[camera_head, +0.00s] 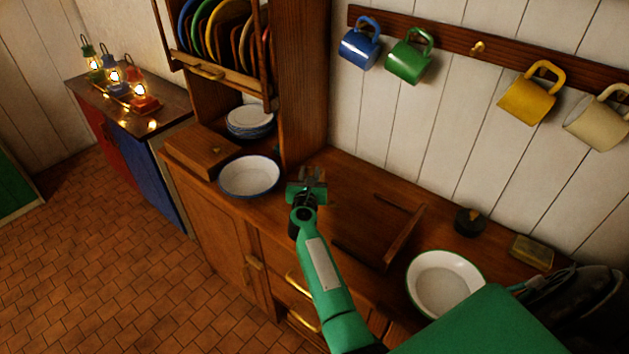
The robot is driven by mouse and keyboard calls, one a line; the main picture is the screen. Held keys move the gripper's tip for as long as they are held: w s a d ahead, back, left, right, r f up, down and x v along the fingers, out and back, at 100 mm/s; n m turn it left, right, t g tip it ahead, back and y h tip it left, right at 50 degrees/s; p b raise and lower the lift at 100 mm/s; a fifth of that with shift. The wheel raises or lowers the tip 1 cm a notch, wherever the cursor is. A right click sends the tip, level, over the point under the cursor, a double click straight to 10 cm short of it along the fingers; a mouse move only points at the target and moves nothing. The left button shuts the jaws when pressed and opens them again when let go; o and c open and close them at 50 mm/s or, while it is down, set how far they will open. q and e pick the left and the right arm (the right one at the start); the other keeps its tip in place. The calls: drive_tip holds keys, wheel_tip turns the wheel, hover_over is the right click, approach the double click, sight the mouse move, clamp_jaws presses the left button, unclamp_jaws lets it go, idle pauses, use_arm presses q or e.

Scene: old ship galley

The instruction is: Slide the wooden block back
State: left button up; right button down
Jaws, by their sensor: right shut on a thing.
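My right gripper (312,178) is low over the wooden counter, close to the foot of the plate rack's right post. It is shut on a small brown piece that looks like the wooden block; the green jaws hide most of it, and I cannot tell whether it touches the counter. My left gripper is out of view.
Thin wooden strips (404,238) edge a patch of counter on the right. Beyond are another bowl (446,284), a dark pot (469,222) and a sponge (531,252). Mugs hang above.

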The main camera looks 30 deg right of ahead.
drive_tip(key=shift+w+a+r, duration=0.1)
drive_tip(key=shift+r, duration=0.05)
drive_tip(key=c, duration=1.3)
unclamp_jaws()
drive_tip(key=shift+o, duration=1)
drive_tip(key=shift+w+f, duration=0.2)
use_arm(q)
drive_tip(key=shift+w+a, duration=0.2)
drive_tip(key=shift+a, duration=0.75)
use_arm(e)
drive_tip(key=shift+s, duration=0.1)
